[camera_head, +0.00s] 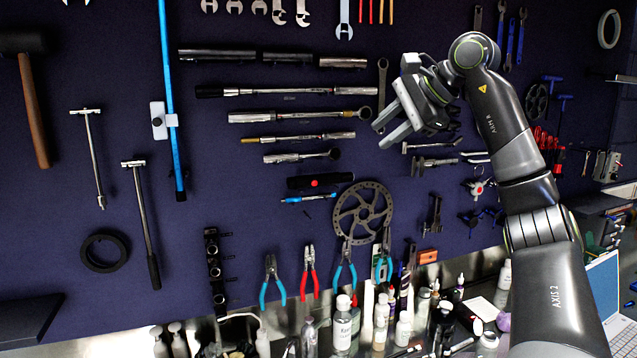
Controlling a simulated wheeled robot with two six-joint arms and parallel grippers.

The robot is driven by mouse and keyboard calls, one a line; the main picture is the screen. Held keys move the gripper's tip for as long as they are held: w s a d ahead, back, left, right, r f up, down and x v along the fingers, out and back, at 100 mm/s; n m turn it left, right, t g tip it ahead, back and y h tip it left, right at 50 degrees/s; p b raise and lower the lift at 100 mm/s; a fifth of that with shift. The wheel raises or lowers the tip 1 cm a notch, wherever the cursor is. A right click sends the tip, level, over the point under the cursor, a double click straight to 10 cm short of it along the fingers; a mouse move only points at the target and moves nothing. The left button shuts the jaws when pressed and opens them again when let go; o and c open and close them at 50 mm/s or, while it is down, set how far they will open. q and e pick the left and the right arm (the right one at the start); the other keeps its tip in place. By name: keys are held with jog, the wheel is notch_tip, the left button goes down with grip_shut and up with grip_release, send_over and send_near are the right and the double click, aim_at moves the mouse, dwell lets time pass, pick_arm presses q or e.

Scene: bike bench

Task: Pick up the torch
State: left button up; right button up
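The torch (319,181) is a short black cylinder with a red button, held level on the dark blue tool wall in the middle of the camera_head view. My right gripper (381,134) is up and to the right of the torch, apart from it. Its two grey fingers point down and left, with a gap between them and nothing in it. My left gripper is not in view.
Ratchets and torque wrenches (300,116) hang above the torch. A small blue tool (308,198) is just below it, and a brake disc (362,212) at its lower right. Pliers (310,272) hang lower; bottles (381,320) crowd the bench.

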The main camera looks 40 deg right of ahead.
jog(key=p, duration=0.3)
send_near(330, 176)
jog(key=d+x, duration=0.1)
jog(key=x, duration=0.3)
jog(key=shift+w+a+f+p, duration=0.3)
jog(key=shift+w+a, duration=0.1)
jog(key=shift+a, duration=0.15)
jog(key=p+x, duration=0.2)
jog(key=x, duration=0.1)
jog(key=shift+w+a+f, duration=0.15)
jog(key=shift+w+f, duration=0.3)
jog(key=shift+f, duration=0.1)
jog(key=shift+r, duration=0.1)
grip_shut()
